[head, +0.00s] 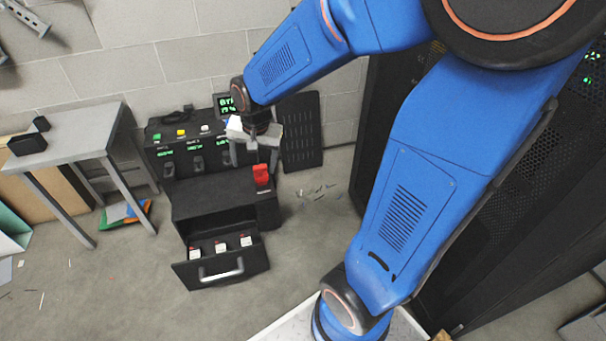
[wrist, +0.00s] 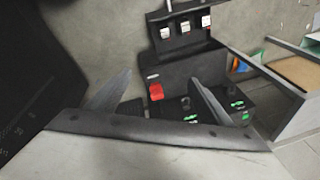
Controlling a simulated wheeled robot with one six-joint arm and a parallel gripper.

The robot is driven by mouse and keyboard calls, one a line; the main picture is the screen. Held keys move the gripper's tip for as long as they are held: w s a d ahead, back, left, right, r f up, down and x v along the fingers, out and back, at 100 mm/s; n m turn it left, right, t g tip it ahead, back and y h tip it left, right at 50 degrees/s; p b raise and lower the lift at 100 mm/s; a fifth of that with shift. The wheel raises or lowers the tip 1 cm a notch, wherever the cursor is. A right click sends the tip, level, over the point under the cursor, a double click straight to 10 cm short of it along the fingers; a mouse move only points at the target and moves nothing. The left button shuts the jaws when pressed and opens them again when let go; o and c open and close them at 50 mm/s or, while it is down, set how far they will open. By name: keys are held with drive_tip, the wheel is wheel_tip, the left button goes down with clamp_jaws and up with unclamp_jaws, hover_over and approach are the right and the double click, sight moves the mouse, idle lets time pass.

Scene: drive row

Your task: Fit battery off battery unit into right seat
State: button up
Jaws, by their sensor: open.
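The black battery unit (head: 213,195) stands on the floor by the wall, its front drawer (head: 203,279) pulled out. Three small white blocks with red marks, one of them the middle block (head: 220,247), sit in a row in the drawer; they also show at the top of the wrist view (wrist: 184,27). A red block (head: 262,174) stands on the unit's right side and shows in the wrist view (wrist: 156,91). I cannot tell which piece is the battery or the right seat. My gripper (wrist: 160,78) is open and empty above the unit, with the red block between its fingers in the picture only.
Behind the unit, a black panel (head: 180,142) carries green displays, coloured buttons and dark levers. A grey table (head: 75,137) with small black boxes stands left. Tall black racks (head: 510,190) stand right. Floor in front of the drawer is clear.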

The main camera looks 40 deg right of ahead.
drive_tip(key=s+d+r+n+t, duration=0.1)
drive_tip(key=s+r+n, duration=0.3)
drive_tip(key=s, duration=0.6)
drive_tip(key=s+d+r+n, duration=0.1)
drive_tip(key=s+r+n, duration=0.3)
drive_tip(key=s, duration=0.7)
wheel_tip(320, 180, up, 2)
drive_tip(key=shift+r+t, duration=0.15)
drive_tip(key=shift+t, duration=0.25)
idle(0.4)
